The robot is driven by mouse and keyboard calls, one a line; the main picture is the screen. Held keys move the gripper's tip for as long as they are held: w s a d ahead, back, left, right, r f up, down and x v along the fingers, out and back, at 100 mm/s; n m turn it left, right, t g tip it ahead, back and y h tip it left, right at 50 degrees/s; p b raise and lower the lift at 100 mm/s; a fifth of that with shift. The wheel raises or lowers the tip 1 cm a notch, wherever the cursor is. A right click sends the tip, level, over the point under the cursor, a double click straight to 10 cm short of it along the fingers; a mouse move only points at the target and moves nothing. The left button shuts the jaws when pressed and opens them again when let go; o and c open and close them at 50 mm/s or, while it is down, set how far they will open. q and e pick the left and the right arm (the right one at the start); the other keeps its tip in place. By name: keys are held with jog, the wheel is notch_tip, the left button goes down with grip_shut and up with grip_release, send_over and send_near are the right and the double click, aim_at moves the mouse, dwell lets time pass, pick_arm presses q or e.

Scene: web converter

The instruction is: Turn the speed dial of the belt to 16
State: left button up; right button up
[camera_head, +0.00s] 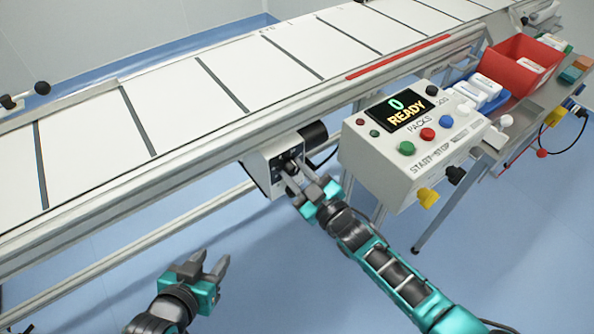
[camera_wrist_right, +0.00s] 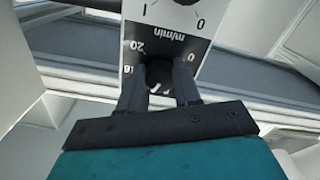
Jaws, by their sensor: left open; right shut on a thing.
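The speed dial is a dark knob (camera_wrist_right: 160,73) on a pale drive box (camera_head: 259,172) below the belt's near rail. In the right wrist view its scale plate (camera_wrist_right: 143,55) appears upside down, with "m/min", "20", "16" and "0" readable. My right gripper (camera_head: 297,172) is shut on the dial, with one finger on each side. The fingers and the gripper body hide much of the knob and the lower scale, so I cannot read the dial's setting. My left gripper (camera_head: 209,266) is open and empty, low in front of the belt, away from the box.
A control box (camera_head: 380,165) with a screen reading "0 READY" and coloured buttons stands right of the drive box. The conveyor belt (camera_head: 190,95) runs behind. A red bin (camera_head: 518,60) and blue tray (camera_head: 487,97) are at the right. Open floor lies in front.

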jog(key=m, duration=0.4)
jog(key=shift+m, duration=0.3)
jog(key=m, duration=0.3)
jog(key=shift+m, duration=1)
jog(key=shift+a+m, duration=0.1)
jog(key=shift+m, duration=0.2)
jog(key=shift+s, duration=0.1)
jog(key=o, duration=1.1)
jog(key=shift+c, duration=0.2)
